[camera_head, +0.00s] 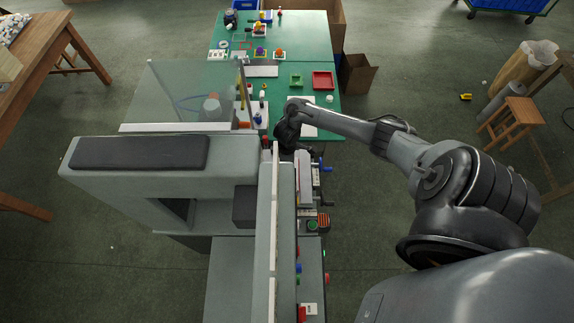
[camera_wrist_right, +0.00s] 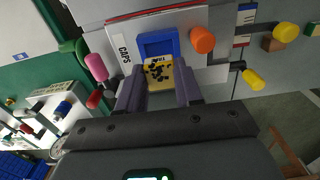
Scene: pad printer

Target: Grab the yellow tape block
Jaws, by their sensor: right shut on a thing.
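In the right wrist view, a small yellow block (camera_wrist_right: 158,74) with dark spots sits between the two fingers of my right gripper (camera_wrist_right: 160,82). The gripper is shut on it. A blue square frame (camera_wrist_right: 158,43) lies just beyond the fingertips, beside a white label reading CAPS (camera_wrist_right: 124,50). I cannot tell whether the block touches the frame. In the head view, my right arm reaches in from the right to the front of the green table, and its dark wrist hides the fingers and block. My left gripper is in neither view.
The grey machine (camera_head: 150,165) stands close to the left of my right wrist. In the wrist view, an orange knob (camera_wrist_right: 203,40) and a pink-handled part (camera_wrist_right: 95,67) flank the fingers. The green table (camera_head: 312,48) holds a red tray (camera_head: 323,80) and small parts.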

